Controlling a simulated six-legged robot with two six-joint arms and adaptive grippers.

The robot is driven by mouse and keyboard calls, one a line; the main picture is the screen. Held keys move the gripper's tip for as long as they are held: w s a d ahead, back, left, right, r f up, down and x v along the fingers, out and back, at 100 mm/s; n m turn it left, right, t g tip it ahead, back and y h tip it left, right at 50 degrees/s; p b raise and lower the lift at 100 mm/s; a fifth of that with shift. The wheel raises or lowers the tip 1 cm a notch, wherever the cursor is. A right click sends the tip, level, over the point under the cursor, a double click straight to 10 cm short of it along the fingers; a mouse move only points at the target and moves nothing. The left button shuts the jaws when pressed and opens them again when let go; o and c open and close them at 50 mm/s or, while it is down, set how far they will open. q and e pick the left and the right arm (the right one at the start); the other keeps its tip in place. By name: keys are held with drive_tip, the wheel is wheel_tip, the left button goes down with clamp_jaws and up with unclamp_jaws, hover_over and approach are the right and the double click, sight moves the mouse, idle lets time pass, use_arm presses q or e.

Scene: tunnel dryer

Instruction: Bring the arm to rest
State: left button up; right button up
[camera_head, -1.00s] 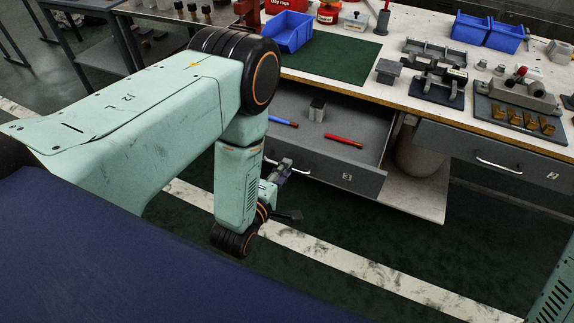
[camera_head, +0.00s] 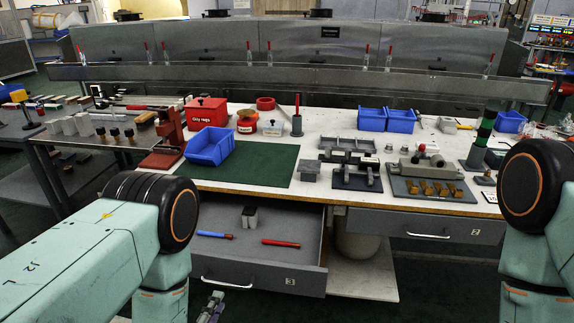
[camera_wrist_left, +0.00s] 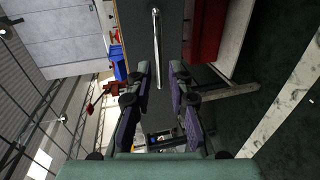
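My left arm comes in from the left in the head view, and its gripper (camera_head: 210,308) shows only partly at the bottom edge, just below the handle of drawer 3. In the left wrist view the left gripper (camera_wrist_left: 160,72) is open, with its two dark fingers apart and nothing held. The bar handle (camera_wrist_left: 156,45) lies ahead, in line with the gap between the fingers; contact cannot be told. My right arm stands at the right edge of the head view; its gripper is out of view.
Drawer 3 (camera_head: 262,278) is pulled out and holds a blue tool (camera_head: 214,235), a red tool (camera_head: 281,242) and small dark blocks. Drawer 2 (camera_head: 425,226) is shut. The workbench (camera_head: 310,200) above carries a green mat (camera_head: 240,170), blue bins and metal fixtures.

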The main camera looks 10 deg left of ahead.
use_arm(q)
drive_tip(key=s+f+m+g, duration=0.3)
drive_tip(key=s+m+g, duration=0.4)
drive_tip(key=s, duration=0.6)
drive_tip(key=s+a+f+m+g, duration=0.1)
drive_tip(key=s+f+m+g, duration=0.2)
drive_tip(key=s+m+g, duration=0.5)
drive_tip(key=s+m, duration=0.2)
drive_tip(key=s, duration=0.3)
drive_tip(key=shift+a+f+y, duration=0.25)
drive_tip(key=shift+f+y, duration=0.05)
drive_tip(key=shift+f, duration=0.05)
